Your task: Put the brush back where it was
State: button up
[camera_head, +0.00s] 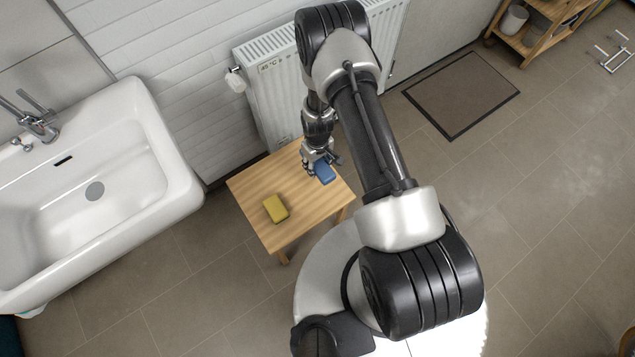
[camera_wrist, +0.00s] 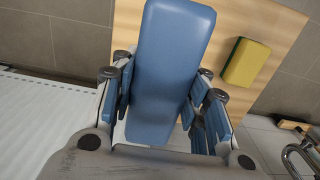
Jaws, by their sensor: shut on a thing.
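A blue object that I take to be the brush (camera_head: 325,173) is in my gripper (camera_head: 318,163), over the back right part of the small wooden table (camera_head: 262,190). In the wrist view the brush (camera_wrist: 173,50) is a long, smooth blue block that runs between the two fingers and out past them. My gripper (camera_wrist: 163,88) is shut on it, with a finger on each side. I see no bristles, and the far underside is hidden. I cannot tell whether the brush touches the tabletop or is just above it.
A yellow sponge (camera_head: 276,208) lies on the table, left of the brush, and also shows in the wrist view (camera_wrist: 245,63). A white radiator (camera_head: 270,95) stands behind the table. A white sink (camera_head: 90,190) is to the left. A dark mat (camera_head: 461,93) lies on the floor at right.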

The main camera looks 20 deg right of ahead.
aim_at(318, 184)
notch_tip(318, 184, down, 14)
jog(key=b, duration=0.4)
jog(key=shift+r, duration=0.2)
jog(key=shift+f, duration=0.1)
jog(key=o, duration=1.2)
